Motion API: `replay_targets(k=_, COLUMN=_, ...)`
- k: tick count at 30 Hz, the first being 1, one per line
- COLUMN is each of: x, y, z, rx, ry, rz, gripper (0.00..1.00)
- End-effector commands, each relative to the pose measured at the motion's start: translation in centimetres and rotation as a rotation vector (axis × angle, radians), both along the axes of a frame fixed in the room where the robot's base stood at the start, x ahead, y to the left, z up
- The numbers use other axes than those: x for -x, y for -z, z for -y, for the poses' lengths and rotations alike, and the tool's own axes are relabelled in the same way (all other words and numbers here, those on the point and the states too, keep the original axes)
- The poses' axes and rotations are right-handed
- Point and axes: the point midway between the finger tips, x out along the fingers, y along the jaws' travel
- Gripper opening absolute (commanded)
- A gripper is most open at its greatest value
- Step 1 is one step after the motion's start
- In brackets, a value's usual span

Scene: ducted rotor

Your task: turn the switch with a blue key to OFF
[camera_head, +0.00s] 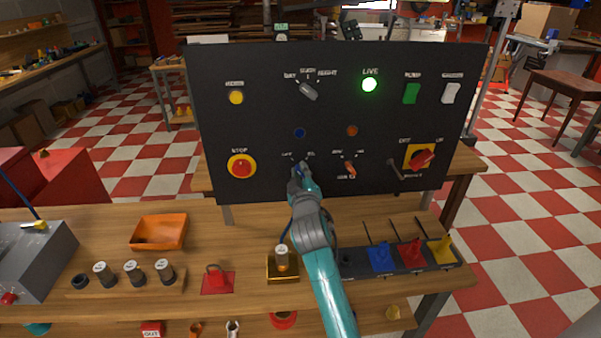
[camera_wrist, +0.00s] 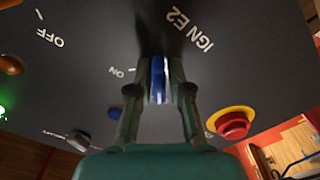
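The blue-key switch (camera_head: 297,167) is low in the middle of the black panel, with an OFF label at its upper left and another label at its upper right. My gripper (camera_head: 300,175) is in front of it and covers most of it. In the wrist view the blue key (camera_wrist: 158,78) stands between the two fingertips of my gripper (camera_wrist: 160,85), which are close together and appear to hold its sides. An ON label shows beside it, and IGN E2 beyond. Which label the key points at is hard to tell.
An orange-key switch (camera_head: 349,168) is just right, and a red stop button (camera_head: 241,167) is at the left. A dark blue lamp (camera_head: 299,132) is above.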

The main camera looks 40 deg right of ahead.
Motion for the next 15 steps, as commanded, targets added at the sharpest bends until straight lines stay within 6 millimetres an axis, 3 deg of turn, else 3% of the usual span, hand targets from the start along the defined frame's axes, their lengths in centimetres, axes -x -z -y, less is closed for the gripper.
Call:
replay_targets(k=11, x=0.1, y=-0.1, z=-0.1, rx=0.0, ry=0.0, rz=0.002, gripper=0.38)
replay_targets(k=15, x=1.1, y=0.0, z=-0.8, rx=-0.001, ry=-0.001, rz=0.001, gripper=0.38)
